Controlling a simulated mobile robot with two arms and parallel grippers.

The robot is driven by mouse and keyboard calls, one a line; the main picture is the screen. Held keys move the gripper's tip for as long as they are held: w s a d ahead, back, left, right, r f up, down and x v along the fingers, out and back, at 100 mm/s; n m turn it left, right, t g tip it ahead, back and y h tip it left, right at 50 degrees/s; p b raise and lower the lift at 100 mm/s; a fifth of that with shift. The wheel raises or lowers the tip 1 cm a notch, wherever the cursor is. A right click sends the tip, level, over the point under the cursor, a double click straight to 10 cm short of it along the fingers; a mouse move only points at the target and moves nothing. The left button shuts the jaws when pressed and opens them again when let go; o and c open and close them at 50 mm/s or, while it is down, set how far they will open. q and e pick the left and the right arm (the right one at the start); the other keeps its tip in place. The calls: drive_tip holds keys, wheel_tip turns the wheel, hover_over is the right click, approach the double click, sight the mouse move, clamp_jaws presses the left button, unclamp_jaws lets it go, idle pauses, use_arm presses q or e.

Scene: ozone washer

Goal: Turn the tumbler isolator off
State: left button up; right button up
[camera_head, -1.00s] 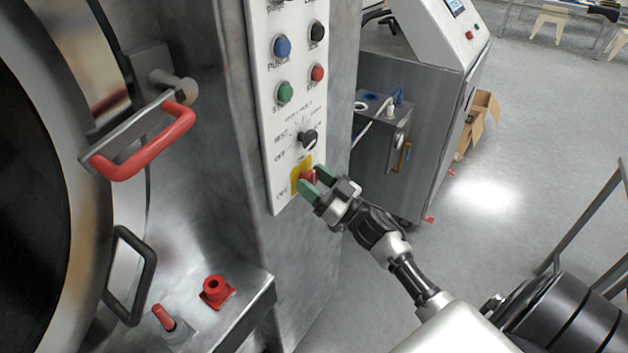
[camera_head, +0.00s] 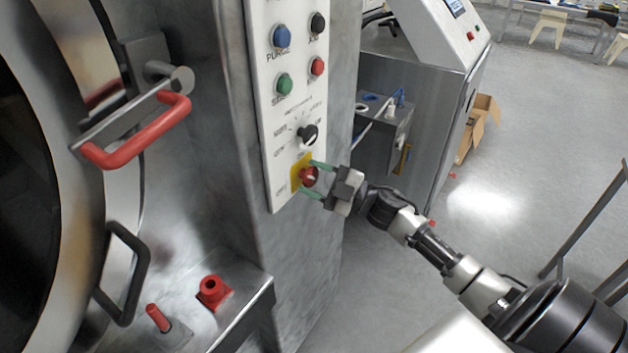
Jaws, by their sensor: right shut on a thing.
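The tumbler isolator appears to be the red rotary knob (camera_head: 308,176) on a yellow plate (camera_head: 297,186) at the bottom of the white control panel (camera_head: 283,112). "OFF" lettering stands at the panel's lower left of the plate, hard to read. My right gripper (camera_head: 313,178) has its green-padded fingers around the knob, one above and one below, and is shut on it. The knob's exact angle is partly hidden by the fingers. My left gripper is not in view.
A black selector knob (camera_head: 308,135) sits just above the isolator, with green (camera_head: 284,84), red (camera_head: 317,66) and blue (camera_head: 282,36) buttons higher. A red door handle (camera_head: 138,140) is at left. A steel cabinet (camera_head: 425,120) stands behind; open floor lies right.

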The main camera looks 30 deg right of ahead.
drive_tip(key=n+g, duration=0.2)
drive_tip(key=n, duration=0.3)
drive_tip(key=shift+f+n+g, duration=0.1)
drive_tip(key=shift+n+g, duration=0.7)
drive_tip(key=shift+n, duration=1.3)
drive_tip(key=o, duration=0.9)
drive_tip(key=shift+s+b, duration=0.1)
drive_tip(key=shift+b, duration=0.2)
